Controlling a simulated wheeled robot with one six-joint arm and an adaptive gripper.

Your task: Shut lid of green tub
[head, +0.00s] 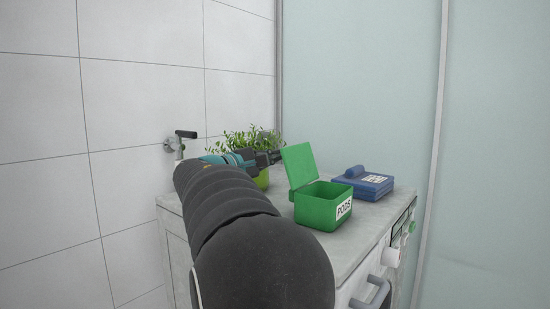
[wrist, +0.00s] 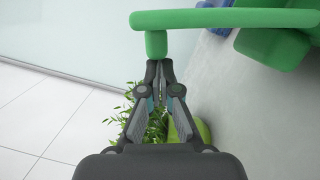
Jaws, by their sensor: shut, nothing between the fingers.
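A green tub (head: 318,210) with a white "PODS" label stands on the counter in the head view. Its green lid (head: 299,165) stands up, tilted back to the left, so the tub is open. My gripper (head: 278,156) is shut and empty, beside the lid's back left side. In the wrist view my gripper (wrist: 158,62) has its fingertips together, right at the end of the green lid (wrist: 225,18); I cannot tell whether they touch. Part of the tub body (wrist: 272,48) shows at the upper right there.
A blue box (head: 362,184) with a label sits behind and right of the tub. A leafy plant (head: 250,140) in a green pot stands behind my gripper. A tap (head: 180,140) is on the tiled wall at left. The counter (head: 345,247) is clear in front of the tub.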

